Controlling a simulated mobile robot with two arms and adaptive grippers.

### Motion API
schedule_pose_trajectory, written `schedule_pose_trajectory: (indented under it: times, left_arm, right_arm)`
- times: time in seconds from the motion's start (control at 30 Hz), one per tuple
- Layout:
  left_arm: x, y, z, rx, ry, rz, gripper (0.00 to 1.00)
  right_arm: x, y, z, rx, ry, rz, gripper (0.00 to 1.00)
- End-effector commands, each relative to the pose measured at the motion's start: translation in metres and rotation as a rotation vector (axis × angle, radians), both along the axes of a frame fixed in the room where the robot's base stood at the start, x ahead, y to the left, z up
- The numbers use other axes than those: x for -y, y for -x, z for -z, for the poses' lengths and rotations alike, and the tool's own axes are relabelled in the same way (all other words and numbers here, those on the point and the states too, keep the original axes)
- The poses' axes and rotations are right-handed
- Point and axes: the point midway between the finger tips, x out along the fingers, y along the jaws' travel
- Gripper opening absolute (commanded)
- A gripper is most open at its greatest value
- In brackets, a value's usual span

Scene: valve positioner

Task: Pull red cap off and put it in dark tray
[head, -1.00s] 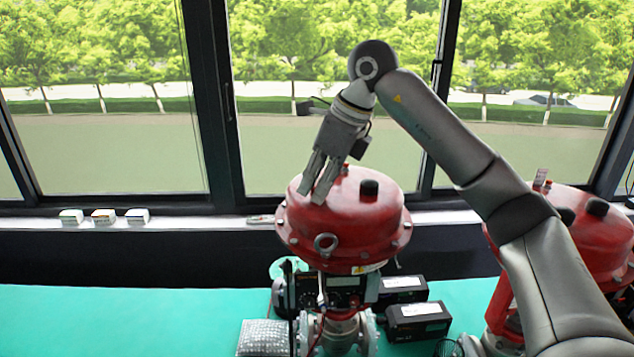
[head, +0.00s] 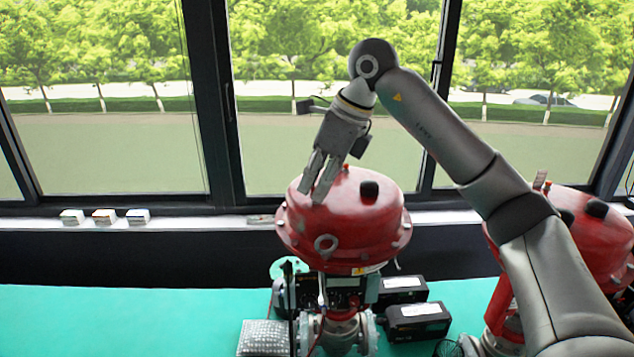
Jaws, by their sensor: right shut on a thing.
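My right gripper (head: 310,196) reaches down from above onto the left part of the top of a red domed valve actuator (head: 350,225). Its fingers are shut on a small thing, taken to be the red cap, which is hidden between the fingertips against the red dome. A small red piece (head: 346,170) also stands on the dome behind the fingers, near a black knob (head: 369,188). I cannot make out a dark tray for certain. My left gripper is not in view.
Two black boxes (head: 418,320) and a grey textured packet (head: 263,338) lie on the green table (head: 120,320) around the valve. A second red actuator (head: 600,235) is at the right behind my arm. Small white boxes (head: 72,216) line the sill. The table's left is clear.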

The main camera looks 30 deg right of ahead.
Motion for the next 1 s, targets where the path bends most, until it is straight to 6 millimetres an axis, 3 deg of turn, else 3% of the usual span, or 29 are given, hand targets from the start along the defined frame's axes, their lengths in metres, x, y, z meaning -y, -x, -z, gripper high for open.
schedule_pose_trajectory:
  times: [1.0]
  left_arm:
    - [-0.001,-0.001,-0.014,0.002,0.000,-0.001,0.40]
  right_arm:
    - [0.000,0.000,-0.015,-0.001,0.000,0.000,0.00]
